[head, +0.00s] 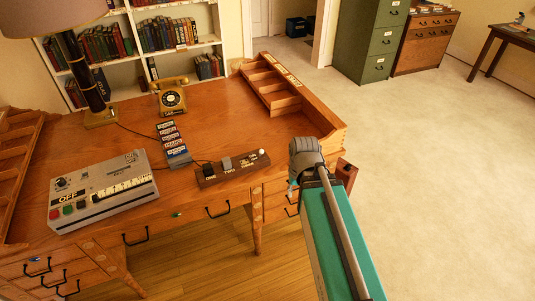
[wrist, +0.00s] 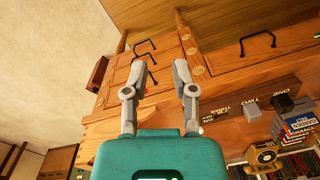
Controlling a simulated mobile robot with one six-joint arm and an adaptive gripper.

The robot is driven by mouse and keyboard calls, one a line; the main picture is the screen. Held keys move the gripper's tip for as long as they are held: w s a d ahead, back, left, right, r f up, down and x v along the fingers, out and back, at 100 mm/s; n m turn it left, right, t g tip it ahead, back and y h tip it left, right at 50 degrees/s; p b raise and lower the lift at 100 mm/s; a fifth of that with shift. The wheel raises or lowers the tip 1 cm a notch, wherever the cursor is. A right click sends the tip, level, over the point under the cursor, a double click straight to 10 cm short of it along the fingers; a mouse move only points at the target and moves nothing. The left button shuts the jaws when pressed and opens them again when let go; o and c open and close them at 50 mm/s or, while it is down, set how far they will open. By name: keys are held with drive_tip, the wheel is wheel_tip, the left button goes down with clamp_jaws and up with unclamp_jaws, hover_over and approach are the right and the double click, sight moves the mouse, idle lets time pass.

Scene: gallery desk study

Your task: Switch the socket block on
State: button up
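The socket block (head: 222,174) is a long dark brown wooden bar near the desk's front edge, with white labels on it. A dark plug sits at its left end and a grey plug at its middle. A small round white knob (head: 262,152) is at its right end; its on or off state cannot be told. In the wrist view the socket block (wrist: 236,115) runs slantwise right of my gripper (wrist: 160,68). My gripper is open, its two fingers apart with nothing between them. In the head view my arm stands right of the block and mostly hides the fingers.
A grey machine (head: 103,190) marked OFF stands left on the desk (head: 120,140). A wooden organiser (head: 310,108) stands along the right edge. A dark cord lies on the desktop.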

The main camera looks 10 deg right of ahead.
drive_tip(key=w+f+m+y+b, duration=0.2)
drive_tip(key=w, duration=0.1)
drive_tip(key=shift+w+a+f+m+b, duration=0.2)
drive_tip(key=shift+w+f+m+b, duration=0.05)
drive_tip(key=shift+f+m+b, duration=0.15)
clamp_jaws()
drive_tip(key=w+d+f+m+t+y+b, duration=0.1)
drive_tip(key=w+d+m+t+y+b, duration=0.2)
drive_tip(key=w+m+b, duration=0.3)
drive_tip(key=w+d+f+m+t+y+b, duration=0.1)
drive_tip(key=w+d+m+t+y+b, duration=0.3)
drive_tip(key=w+m, duration=0.5)
drive_tip(key=shift+w+m+y+b, duration=0.4)
drive_tip(key=shift+w+y+b, duration=0.4)
drive_tip(key=shift+w+b, duration=0.5)
drive_tip(key=shift+s+d, duration=0.1)
